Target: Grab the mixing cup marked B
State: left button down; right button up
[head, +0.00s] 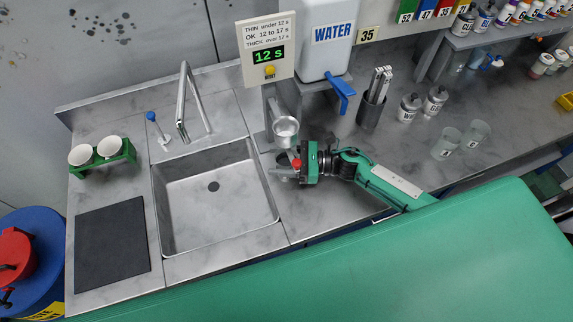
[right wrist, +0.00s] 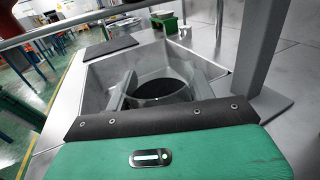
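My right gripper (head: 279,170) is at the counter beside the sink, below the metal flow cup (head: 285,128). A grey, round-rimmed cup (right wrist: 164,90) is between its fingers in the right wrist view; part of it shows in the head view (head: 283,157). I cannot tell whether the fingers press on it, and I can read no letter on it. Two translucent cups with small labels stand on the counter at the right, a nearer one (head: 444,145) and a farther one (head: 476,132). Their letters are too small to read surely. My left gripper is not in view.
The sink (head: 214,190) lies left of my right gripper. The timer sign (head: 267,50) reads 12 s, beside the water tank (head: 326,40). A holder of metal sticks (head: 373,105) and two labelled jars (head: 409,107) stand behind my right arm. A green rack (head: 105,158) holds white cups.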

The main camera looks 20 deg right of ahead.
jog(key=c, duration=0.5)
jog(key=shift+r, duration=0.15)
